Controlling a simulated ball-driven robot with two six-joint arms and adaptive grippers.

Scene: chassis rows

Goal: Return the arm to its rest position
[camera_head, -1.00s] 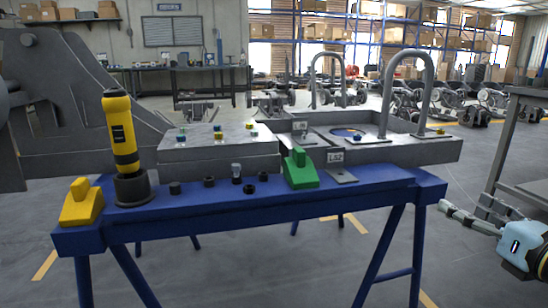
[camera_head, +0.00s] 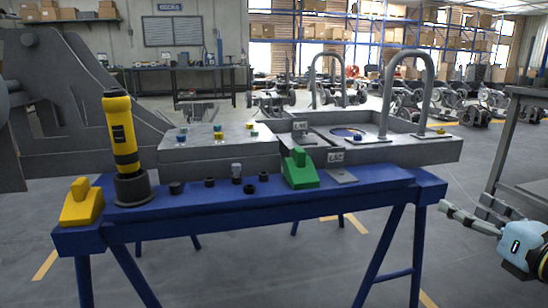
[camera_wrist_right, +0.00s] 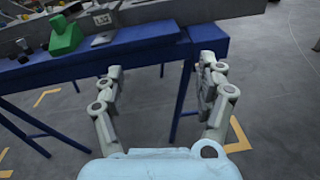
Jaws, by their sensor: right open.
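My right gripper (camera_head: 466,213) is at the right edge of the head view, just off the right end of the blue trestle bench (camera_head: 270,210). In the right wrist view its two fingers (camera_wrist_right: 160,80) are spread apart with nothing between them. The floor and a blue bench leg show beyond the gap. My left gripper is not in the head view.
A grey table (camera_head: 520,150) stands at the right. Floor between is clear.

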